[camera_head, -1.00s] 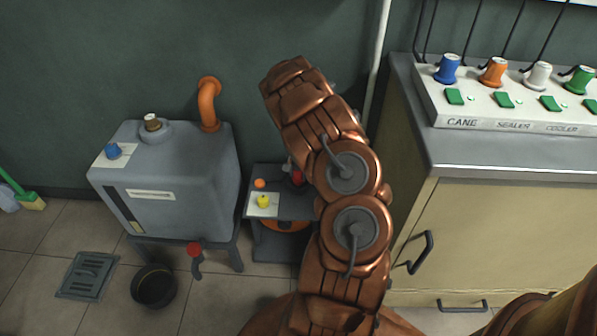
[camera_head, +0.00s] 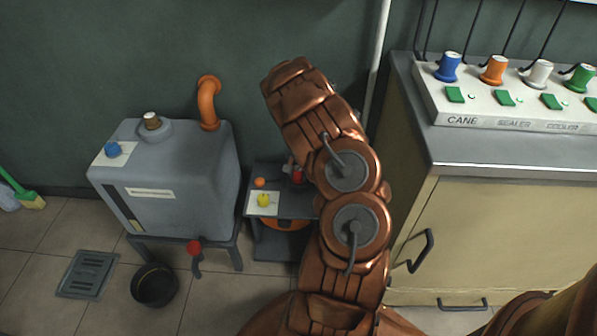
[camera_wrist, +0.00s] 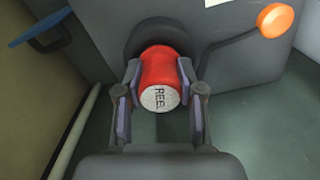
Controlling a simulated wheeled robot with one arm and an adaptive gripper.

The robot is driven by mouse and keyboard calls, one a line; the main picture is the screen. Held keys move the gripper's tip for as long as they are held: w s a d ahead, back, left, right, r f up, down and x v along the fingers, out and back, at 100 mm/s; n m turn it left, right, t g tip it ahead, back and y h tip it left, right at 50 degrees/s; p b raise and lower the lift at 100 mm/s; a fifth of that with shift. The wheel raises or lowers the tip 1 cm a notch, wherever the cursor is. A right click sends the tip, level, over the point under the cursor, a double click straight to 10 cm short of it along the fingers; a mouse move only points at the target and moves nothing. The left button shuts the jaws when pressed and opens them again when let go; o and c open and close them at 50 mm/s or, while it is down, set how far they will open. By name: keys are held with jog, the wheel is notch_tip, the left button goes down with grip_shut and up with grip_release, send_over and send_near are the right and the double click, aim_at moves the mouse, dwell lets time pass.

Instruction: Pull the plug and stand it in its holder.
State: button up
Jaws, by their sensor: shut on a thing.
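A red plug (camera_wrist: 163,72) with a pale end face marked "REEL" sits between the two fingers of my gripper (camera_wrist: 160,98) in the wrist view. My gripper is shut on its sides. The plug's far end is against a dark round fitting (camera_wrist: 138,38) on a grey body (camera_wrist: 200,18); I cannot tell whether it is still seated there. In the head view a red part (camera_head: 297,177) shows beside my arm, on the small dark grey unit (camera_head: 252,205). My arm hides my gripper in that view. I cannot make out a holder for certain.
An orange knob (camera_wrist: 275,20) on a dark lever is close to the right of my gripper. A panel (camera_head: 485,122) with blue, orange, white and green plugs stands on the cabinet at right. A grey tank (camera_head: 175,185) stands left; a black bowl (camera_head: 154,287) lies on the floor.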

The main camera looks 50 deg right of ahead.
jog(key=o, duration=0.9)
jog(key=shift+r+p, duration=1.7)
jog(key=shift+r, duration=3.75)
